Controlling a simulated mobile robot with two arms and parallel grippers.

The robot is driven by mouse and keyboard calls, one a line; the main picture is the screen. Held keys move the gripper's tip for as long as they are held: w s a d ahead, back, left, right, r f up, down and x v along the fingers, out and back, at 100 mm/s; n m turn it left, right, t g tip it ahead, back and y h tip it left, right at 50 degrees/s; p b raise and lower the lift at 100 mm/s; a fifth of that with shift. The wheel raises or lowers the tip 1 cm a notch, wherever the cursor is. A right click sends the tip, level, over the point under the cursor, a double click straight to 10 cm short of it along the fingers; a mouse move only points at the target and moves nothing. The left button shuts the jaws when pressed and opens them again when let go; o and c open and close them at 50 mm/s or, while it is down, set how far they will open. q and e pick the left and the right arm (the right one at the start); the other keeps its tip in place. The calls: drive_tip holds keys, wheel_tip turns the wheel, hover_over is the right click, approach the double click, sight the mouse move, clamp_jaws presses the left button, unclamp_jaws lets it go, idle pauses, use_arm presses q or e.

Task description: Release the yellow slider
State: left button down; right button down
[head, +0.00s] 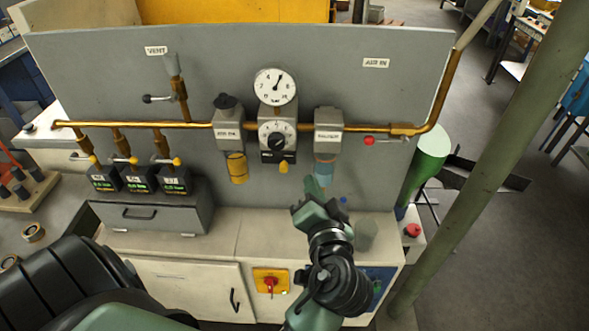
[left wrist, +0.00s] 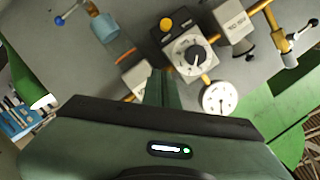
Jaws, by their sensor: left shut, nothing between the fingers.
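A small yellow slider (head: 283,167) sticks out below the black lower part of the grey regulator (head: 277,140) at the panel's middle. Its rounded yellow end also shows in the left wrist view (left wrist: 167,24), beside the dial knob (left wrist: 194,56). My left gripper (head: 312,182) is in front of the panel, below and right of the slider, apart from it, just under the right unit's clear blue bowl (head: 324,173). Its green fingers (left wrist: 160,80) are shut and empty. My right gripper does not show.
A yellow bowl (head: 237,167) hangs left of the regulator. A brass pipe (head: 355,128) runs across, with a red-knobbed lever (head: 369,141) at right. Several yellow-knobbed valves sit above the black boxes (head: 139,179) at left. The cabinet top (head: 262,235) has free room.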

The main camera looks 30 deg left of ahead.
sight(294, 156)
use_arm(q)
drive_tip(key=x, duration=0.3)
drive_tip(key=s+f+b+x, duration=0.1)
drive_tip(key=x, duration=0.3)
drive_tip(key=a+f+x, duration=0.1)
drive_tip(key=x, duration=0.3)
drive_tip(key=shift+s+b, duration=0.25)
drive_tip(key=shift+b, duration=0.1)
drive_tip(key=shift+s+a+f, duration=0.3)
drive_tip(key=shift+s, duration=0.1)
drive_tip(key=s+a, duration=0.1)
drive_tip(key=a, duration=0.2)
drive_tip(key=shift+s, duration=0.4)
